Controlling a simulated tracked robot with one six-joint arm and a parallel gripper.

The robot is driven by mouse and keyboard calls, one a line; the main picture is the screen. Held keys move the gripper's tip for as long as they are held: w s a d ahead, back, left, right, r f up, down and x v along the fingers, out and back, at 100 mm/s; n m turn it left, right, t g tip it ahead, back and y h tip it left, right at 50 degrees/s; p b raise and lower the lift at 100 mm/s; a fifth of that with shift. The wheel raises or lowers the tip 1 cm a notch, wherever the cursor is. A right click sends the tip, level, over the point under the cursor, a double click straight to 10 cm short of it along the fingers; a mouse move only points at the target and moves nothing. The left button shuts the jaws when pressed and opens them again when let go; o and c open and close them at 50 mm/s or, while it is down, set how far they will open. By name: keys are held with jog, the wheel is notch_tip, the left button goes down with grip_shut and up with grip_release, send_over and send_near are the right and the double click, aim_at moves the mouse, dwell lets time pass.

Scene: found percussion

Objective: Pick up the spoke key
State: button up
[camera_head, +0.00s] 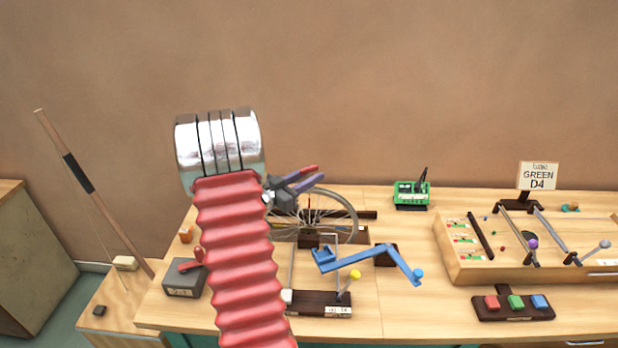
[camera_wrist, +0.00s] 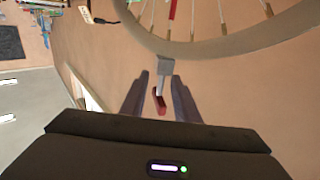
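My gripper (camera_head: 318,174) reaches over the bench toward the bicycle wheel (camera_head: 352,212) in the head view; a reddish and a purple finger show there. In the wrist view my gripper (camera_wrist: 160,80) is open, with a gap between its two dark fingers. A small red piece with a thin pale shank (camera_wrist: 160,104), possibly the spoke key, shows between the fingers, apparently touching neither. A grey block (camera_wrist: 165,64) shows just above it, by the wheel rim (camera_wrist: 200,46). I cannot tell how far the red piece is from the fingers, nor pick it out in the head view.
A stand with a blue crank (camera_head: 350,259) stands in front of the wheel. A grey box with a red handle (camera_head: 184,281) is at left. A green device (camera_head: 411,194), a wooden tray (camera_head: 520,274) and a button block (camera_head: 513,308) are at right. My arm hides part of the bench.

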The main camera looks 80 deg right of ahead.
jog(key=shift+c, duration=0.3)
grip_shut()
dwell(0.3)
